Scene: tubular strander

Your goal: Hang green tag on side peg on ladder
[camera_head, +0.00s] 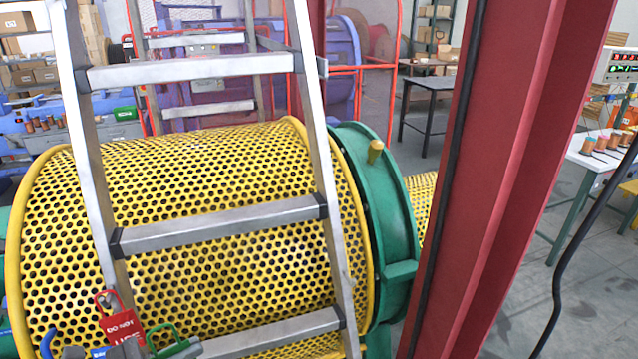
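The metal ladder (186,71) stands in front of a yellow perforated drum. A red tag (122,327) with "DO NOT" lettering hangs by its loop on a peg (108,299) at the ladder's left rail. A small bump that may be another peg (348,283) shows on the right rail. A green tag (178,348) with a green loop shows at the bottom edge, right of the red tag. Grey parts of my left gripper (130,350) show beside it, mostly cut off; I cannot tell whether they hold it. My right gripper is not in view.
The yellow drum (240,180) with its green end ring (375,200) fills the space behind the ladder. A red steel column (490,180) with a black cable stands to the right. A blue loop (47,345) shows at the lower left. Floor is open at the far right.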

